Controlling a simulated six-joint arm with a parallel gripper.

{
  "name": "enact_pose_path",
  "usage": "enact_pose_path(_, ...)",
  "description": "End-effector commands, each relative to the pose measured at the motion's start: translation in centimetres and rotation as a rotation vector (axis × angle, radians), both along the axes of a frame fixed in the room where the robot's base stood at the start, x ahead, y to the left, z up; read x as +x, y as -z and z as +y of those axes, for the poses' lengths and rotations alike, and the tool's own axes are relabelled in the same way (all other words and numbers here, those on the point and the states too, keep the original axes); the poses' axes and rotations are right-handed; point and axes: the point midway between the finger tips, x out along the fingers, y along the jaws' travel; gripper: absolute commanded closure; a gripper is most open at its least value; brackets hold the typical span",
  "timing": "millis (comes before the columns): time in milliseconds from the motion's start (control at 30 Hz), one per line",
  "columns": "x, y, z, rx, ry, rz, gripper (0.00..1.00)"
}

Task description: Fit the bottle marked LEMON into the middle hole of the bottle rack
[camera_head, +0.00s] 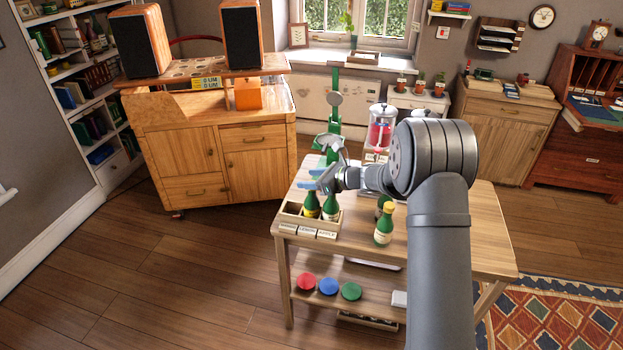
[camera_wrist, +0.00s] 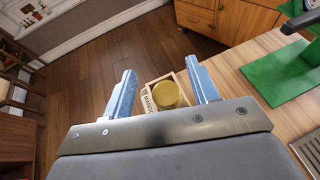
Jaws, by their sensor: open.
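The bottle rack (camera_head: 284,216) is a wooden box on the table's left front corner, with three name labels on its front; in the wrist view its rim (camera_wrist: 190,64) shows, with MANGO on one label. A green bottle with a yellow label (camera_head: 311,206) stands upright, seemingly in the middle hole. Another green bottle with a pale label (camera_head: 331,208) stands right of it; the left hole looks empty. Bottle lettering is too small to read. My gripper (camera_head: 316,180) is open above the rack. In the wrist view, a yellow cap (camera_wrist: 167,95) lies between its blue fingers (camera_wrist: 163,92), touching neither.
A green stand (camera_head: 334,115) and a red-filled dispenser (camera_head: 380,132) rise behind. Floor left of the table is clear.

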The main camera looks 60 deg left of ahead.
Motion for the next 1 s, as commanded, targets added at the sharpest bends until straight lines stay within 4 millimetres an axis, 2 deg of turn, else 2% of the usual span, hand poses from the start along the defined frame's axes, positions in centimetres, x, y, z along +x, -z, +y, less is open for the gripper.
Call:
enact_pose_path(167, 0.7, -0.4, -1.2, -0.003, 0.001, 0.001, 0.46)
enact_pose_path(267, 1.7, -1.2, -2.8, -0.002, 0.004, 0.001, 0.46)
enact_pose_path(700, 6.5, -5.3, -11.2, 0.002, 0.004, -0.001, 0.46)
enact_pose_path(833, 7.4, -6.1, -12.8, 0.0, 0.002, -0.001, 0.46)
enact_pose_path(1000, 7.9, -6.6, -13.8, 0.001, 0.001, 0.001, 0.46)
